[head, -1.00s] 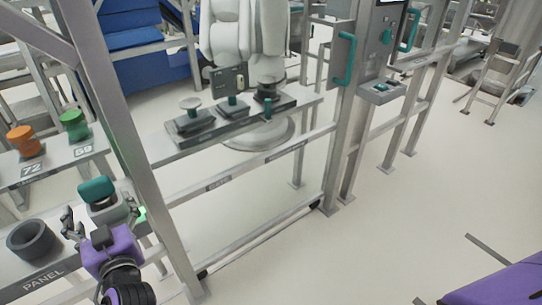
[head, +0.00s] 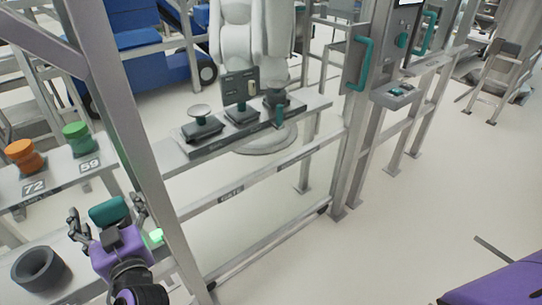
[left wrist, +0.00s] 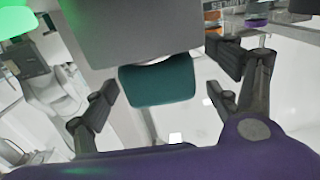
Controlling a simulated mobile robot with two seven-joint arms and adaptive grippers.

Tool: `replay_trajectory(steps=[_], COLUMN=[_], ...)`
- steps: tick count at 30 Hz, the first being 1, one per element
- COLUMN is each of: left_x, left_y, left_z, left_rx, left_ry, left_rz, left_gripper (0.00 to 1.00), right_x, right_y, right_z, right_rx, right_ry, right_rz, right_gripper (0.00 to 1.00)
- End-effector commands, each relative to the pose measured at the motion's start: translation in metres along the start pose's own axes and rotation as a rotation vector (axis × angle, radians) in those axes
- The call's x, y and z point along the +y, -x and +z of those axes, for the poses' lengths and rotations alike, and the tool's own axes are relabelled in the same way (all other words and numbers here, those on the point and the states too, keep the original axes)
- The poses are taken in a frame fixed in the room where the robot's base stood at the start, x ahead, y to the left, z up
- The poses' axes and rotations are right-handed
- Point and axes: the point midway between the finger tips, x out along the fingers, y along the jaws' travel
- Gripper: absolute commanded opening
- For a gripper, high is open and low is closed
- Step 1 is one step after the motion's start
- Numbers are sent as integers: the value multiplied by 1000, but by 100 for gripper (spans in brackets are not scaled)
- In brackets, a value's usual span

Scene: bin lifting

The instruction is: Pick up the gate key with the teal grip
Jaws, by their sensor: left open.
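The gate key's teal grip (head: 110,210) is at the lower left in the head view, on the panel shelf. My purple left gripper (head: 106,214) is open, with one dark finger on each side of the grip. In the left wrist view the teal grip (left wrist: 158,84) hangs below a grey block (left wrist: 140,32) in the picture, between the spread fingertips (left wrist: 161,92). Gaps show between the grip and both fingers. The key's lower part is hidden. My right gripper is not in view.
A dark grey ring-shaped cup (head: 40,268) stands left of my left gripper. A slanted metal post (head: 150,165) rises close on its right. Orange (head: 25,155) and green (head: 77,139) knobs stand on the shelf behind. A green light (head: 156,236) glows beside the gripper.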

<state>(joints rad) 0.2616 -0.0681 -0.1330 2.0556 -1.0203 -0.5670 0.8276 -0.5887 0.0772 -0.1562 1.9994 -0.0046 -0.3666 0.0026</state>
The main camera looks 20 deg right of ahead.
Motion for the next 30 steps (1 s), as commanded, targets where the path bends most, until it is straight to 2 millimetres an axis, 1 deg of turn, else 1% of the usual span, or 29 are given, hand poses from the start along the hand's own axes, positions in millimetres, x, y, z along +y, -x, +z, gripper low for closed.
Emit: replay_trajectory(steps=[4, 9, 15, 22, 30], left_x=[1, 1, 1, 1, 1], left_y=[2, 2, 1, 1, 1], left_z=[0, 0, 0, 0, -2], left_rx=[0, 0, 0, 0, 2], left_ry=[-1, -1, -1, -1, 0], left_rz=[-1, -1, -1, -1, -1], left_gripper=[81, 81, 55, 25, 25], right_x=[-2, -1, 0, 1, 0], right_y=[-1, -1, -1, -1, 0], right_z=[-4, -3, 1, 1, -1], right_rx=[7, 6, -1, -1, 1], right_ry=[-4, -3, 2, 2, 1], right_rz=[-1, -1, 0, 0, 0], right_gripper=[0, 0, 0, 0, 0])
